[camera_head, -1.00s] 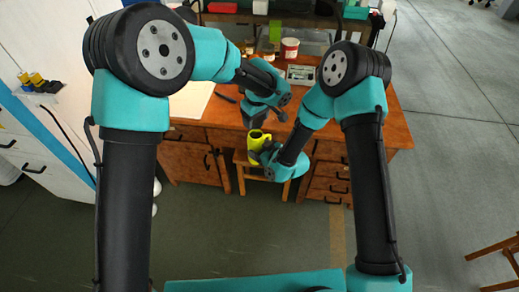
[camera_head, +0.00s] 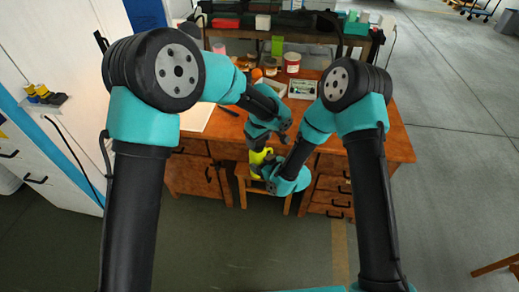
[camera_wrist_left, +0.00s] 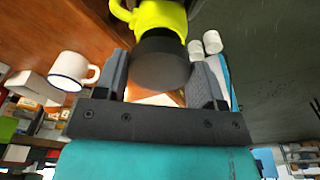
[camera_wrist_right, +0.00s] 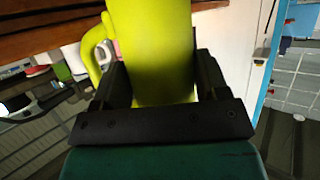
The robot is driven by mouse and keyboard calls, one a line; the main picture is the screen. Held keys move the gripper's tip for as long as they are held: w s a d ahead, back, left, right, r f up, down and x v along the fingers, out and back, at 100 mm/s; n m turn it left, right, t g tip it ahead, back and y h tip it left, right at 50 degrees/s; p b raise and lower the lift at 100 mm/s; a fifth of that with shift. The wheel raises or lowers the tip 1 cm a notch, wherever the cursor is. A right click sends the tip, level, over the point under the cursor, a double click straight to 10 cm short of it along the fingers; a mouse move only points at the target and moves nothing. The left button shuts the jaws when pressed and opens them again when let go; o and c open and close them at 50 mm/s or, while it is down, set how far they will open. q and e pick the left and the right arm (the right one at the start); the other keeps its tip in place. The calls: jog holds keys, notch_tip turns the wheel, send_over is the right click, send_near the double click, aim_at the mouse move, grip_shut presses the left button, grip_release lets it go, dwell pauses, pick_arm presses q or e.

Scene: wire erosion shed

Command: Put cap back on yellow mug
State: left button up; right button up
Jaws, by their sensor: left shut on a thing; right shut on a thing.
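The yellow mug (camera_head: 258,157) is in my right gripper (camera_head: 263,170) in front of the desk. In the right wrist view its yellow body (camera_wrist_right: 152,50) fills the space between both fingers, with the handle (camera_wrist_right: 97,52) to the left. My left gripper (camera_head: 257,144) is right above the mug. In the left wrist view it is shut on the dark grey round cap (camera_wrist_left: 160,64). The cap is against or very close to the end of the yellow mug, roughly in line with it. I cannot tell whether it is fully seated. The mug's opening is hidden.
A wooden desk (camera_head: 390,150) stands behind the grippers, with a small wooden stool (camera_head: 243,183) below them. A white mug with a dark rim (camera_wrist_left: 70,68) shows in the left wrist view. A red-and-white tin (camera_head: 292,63) and a tray (camera_head: 301,90) stand on the desk.

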pick_arm(q)
jog(key=shift+f, duration=0.1)
dwell(0.4)
jog(key=shift+f, duration=0.85)
jog(key=shift+f, duration=0.5)
dwell(0.4)
